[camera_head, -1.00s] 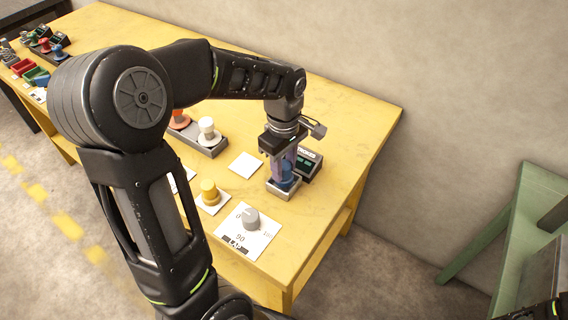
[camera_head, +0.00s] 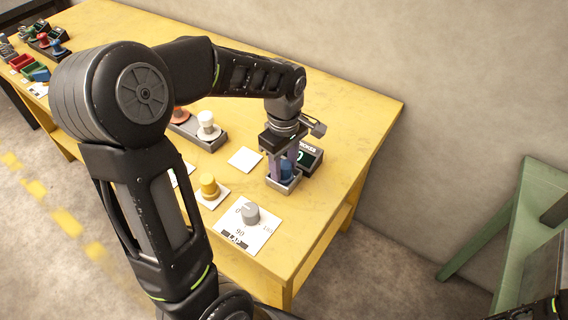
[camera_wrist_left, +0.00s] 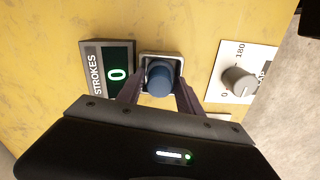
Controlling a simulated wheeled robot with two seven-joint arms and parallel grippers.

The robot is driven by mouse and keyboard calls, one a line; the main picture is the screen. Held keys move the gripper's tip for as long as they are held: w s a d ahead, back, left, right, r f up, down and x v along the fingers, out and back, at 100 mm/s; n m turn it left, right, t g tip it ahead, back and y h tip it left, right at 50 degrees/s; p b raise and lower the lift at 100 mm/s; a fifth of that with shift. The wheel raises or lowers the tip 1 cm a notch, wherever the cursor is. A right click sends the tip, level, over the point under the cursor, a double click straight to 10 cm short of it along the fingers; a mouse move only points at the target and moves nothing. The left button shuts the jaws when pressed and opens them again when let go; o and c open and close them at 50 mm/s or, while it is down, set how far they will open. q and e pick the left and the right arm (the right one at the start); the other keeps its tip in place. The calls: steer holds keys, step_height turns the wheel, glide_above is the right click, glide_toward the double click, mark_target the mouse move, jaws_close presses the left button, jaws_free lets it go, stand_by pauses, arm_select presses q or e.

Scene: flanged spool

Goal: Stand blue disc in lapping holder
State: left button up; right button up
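The blue disc (camera_head: 286,170) has a round knob-like top and sits in the small grey lapping holder (camera_head: 284,188) at the table's right end. In the left wrist view the blue disc (camera_wrist_left: 160,76) is seen from above, inside the square rim of the holder (camera_wrist_left: 143,57). My left gripper (camera_head: 285,172) points down over it. The disc's lower part is hidden by the holder and fingers. My right gripper is not seen.
A stroke counter (camera_wrist_left: 108,70) reading 0 stands close beside the holder. A grey dial (camera_head: 250,213) on a marked white card is on the other side. A yellow spool (camera_head: 209,186), a bare white card (camera_head: 244,160) and a rack with a white spool (camera_head: 207,127) are nearby.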

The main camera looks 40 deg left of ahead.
arm_select(q)
steer(key=shift+o, duration=1.4)
step_height(320, 180, up, 8)
steer(key=shift+f, duration=0.1)
